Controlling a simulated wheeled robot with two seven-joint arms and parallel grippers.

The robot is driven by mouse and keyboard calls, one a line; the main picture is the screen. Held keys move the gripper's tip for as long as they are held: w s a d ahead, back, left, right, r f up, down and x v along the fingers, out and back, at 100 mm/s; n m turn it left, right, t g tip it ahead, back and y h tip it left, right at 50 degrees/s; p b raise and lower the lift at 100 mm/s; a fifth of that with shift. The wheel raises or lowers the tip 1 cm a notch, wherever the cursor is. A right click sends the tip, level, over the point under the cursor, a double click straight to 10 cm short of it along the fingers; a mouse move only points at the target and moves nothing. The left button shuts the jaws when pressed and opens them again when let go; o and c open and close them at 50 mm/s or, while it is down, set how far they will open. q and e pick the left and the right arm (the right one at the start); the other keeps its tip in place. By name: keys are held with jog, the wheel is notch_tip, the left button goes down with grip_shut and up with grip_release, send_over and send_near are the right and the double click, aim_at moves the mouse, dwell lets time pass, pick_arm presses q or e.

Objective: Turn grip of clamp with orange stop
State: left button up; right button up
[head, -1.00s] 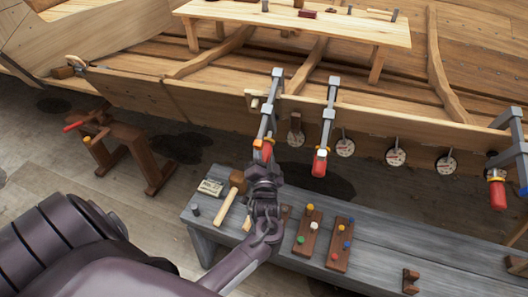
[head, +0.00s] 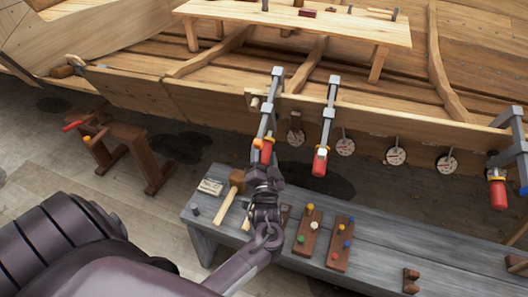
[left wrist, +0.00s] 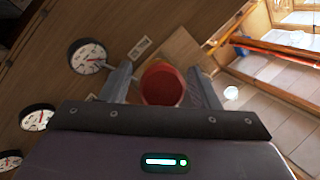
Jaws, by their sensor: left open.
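A grey clamp (head: 267,118) hangs on the plank edge of the hull, left of another clamp. It has an orange stop (head: 257,143) and a red grip (head: 266,153) at its lower end. My left gripper (head: 265,168) is just below this grip and hides its lower part. In the left wrist view the red grip (left wrist: 162,84) shows end-on between my two open fingers, with a narrow gap on each side. My right gripper is in neither view.
A second clamp (head: 329,115) with a white stop (head: 323,150) hangs close to the right, and another clamp (head: 513,140) at the far right. Round dials (head: 345,147) line the plank. Below stands a grey bench (head: 385,250) with a mallet (head: 236,180) and peg boards (head: 309,232).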

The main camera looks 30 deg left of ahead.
pick_arm(q)
jog(key=v, duration=0.6)
jog(key=shift+s+b, duration=0.15)
jog(key=shift+b, duration=0.25)
jog(key=shift+d, duration=0.1)
dwell(0.6)
jog(key=w+a+n+t+h+b, duration=0.1)
jog(key=w+t+b, duration=0.1)
jog(key=w+a+n+t+h+b, duration=0.1)
jog(key=n, duration=0.1)
jog(key=w+a+r+n+t+h+b, duration=0.1)
jog(key=w+a+t+b, duration=0.1)
jog(key=shift+w+n+t+h+b, duration=0.3)
jog(key=shift+n+h+b, duration=0.05)
jog(key=shift+n+h, duration=0.05)
dwell(0.5)
jog(key=shift+c, duration=0.3)
jog(key=shift+d, duration=0.1)
jog(key=c, duration=0.9)
